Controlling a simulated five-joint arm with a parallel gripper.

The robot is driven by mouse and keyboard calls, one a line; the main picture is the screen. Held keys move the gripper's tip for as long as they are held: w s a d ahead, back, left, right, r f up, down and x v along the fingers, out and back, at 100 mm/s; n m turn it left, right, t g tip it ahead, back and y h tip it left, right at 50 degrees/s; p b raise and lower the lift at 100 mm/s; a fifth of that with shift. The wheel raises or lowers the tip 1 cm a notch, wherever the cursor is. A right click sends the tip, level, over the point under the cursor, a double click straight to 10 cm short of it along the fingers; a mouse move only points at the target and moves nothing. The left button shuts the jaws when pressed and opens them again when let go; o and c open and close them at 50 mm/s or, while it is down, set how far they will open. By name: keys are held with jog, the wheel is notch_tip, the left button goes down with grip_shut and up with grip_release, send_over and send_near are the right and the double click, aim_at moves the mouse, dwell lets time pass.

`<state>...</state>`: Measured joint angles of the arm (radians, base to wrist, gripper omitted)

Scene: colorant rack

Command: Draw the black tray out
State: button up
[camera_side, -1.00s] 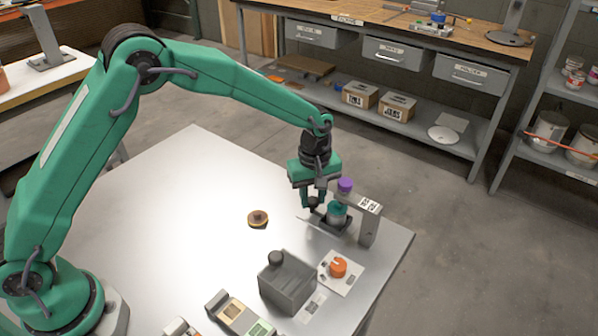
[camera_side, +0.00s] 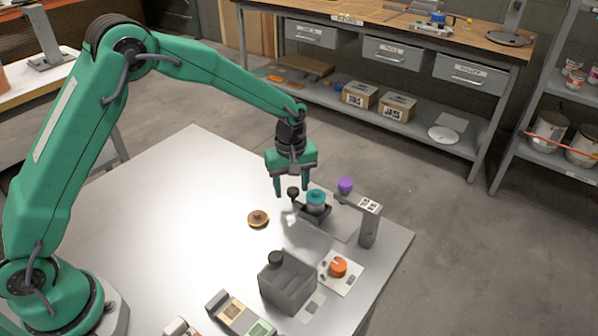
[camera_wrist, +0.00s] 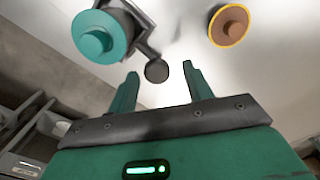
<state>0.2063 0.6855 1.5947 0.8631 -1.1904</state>
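The teal top (camera_wrist: 97,38) hides part of the tray there.
A brown disc (camera_side: 258,218) lies to the left front. A dark grey container (camera_side: 287,284) and an orange dial (camera_side: 338,267) are nearer the camera. The table's left part is clear.

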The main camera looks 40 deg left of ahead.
jog(key=shift+r, duration=0.1)
notch_tip(320, 180, up, 7)
jog(key=shift+r, duration=0.35)
dwell(0.4)
jog(key=shift+r, duration=0.1)
jog(key=s+a+r+m+t, duration=0.3)
jog(key=s+a+r+m, duration=0.3)
jog(key=s+r, duration=0.65)
jog(key=s+a+m+t, duration=0.1)
jog(key=s+a+m, duration=0.1)
jog(key=s, duration=0.5)
jog(key=s+a+m+t, duration=0.1)
jog(key=s+a+m, duration=0.1)
jog(key=s, duration=0.6)
jog(key=shift+s+a+r+m+t, duration=0.2)
jog(key=shift+a+r+m+t, duration=0.1)
jog(key=shift+r+m, duration=0.25)
jog(key=shift+f, duration=0.1)
dwell(0.5)
